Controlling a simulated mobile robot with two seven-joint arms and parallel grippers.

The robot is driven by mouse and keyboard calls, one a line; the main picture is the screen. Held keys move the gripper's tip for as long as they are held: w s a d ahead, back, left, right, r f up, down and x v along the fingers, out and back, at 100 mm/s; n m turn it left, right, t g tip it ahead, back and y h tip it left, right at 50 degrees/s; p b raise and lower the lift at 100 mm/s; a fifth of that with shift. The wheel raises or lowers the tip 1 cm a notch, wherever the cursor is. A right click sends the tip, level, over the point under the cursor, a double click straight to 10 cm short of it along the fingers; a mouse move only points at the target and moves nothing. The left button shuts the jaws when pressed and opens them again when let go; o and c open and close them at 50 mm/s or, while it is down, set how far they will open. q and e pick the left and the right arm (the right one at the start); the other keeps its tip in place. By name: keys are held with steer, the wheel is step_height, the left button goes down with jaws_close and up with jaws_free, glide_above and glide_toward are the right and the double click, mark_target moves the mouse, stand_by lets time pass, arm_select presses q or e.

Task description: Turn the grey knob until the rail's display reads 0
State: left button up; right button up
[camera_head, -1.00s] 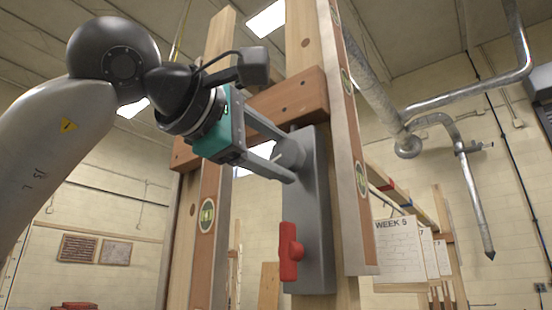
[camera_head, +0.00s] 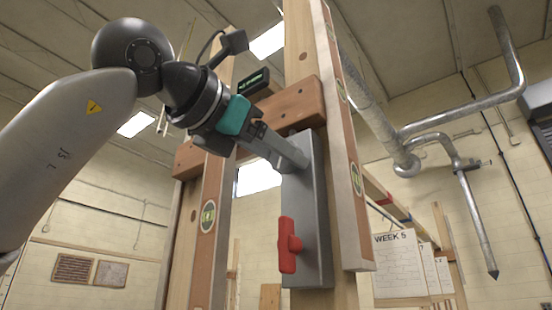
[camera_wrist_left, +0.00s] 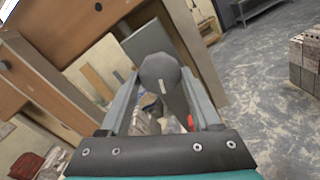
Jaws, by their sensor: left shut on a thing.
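The grey knob (camera_head: 294,151) sticks out from the upper part of a grey panel (camera_head: 313,205) on the wooden post. In the left wrist view the knob (camera_wrist_left: 162,72) is a faceted grey disc with a short white mark, between my two fingers. My left gripper (camera_head: 284,154) is shut on the knob; its fingers hide part of it in the head view. The display (camera_head: 253,82) is a small dark box with green characters on the wooden rail (camera_head: 295,100), too small to read. My right gripper is not in view.
A red handle (camera_head: 288,245) sits lower on the same panel, below my left gripper. Wooden posts with spirit levels (camera_head: 208,216) stand on both sides. Metal pipes (camera_head: 450,110) run along the wall at right. Sheets marked WEEK 5 (camera_head: 398,258) hang behind.

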arm_select(q)
steer(key=n+b, duration=0.2)
steer(key=n, duration=0.3)
steer(key=shift+d+f+n, duration=0.1)
steer(key=shift+n, duration=0.3)
stand_by(0.4)
steer(key=o, duration=1.4)
steer(key=shift+s, duration=0.1)
steer(key=b+v, duration=0.2)
steer(key=v, duration=1.3)
steer(key=shift+s, duration=0.1)
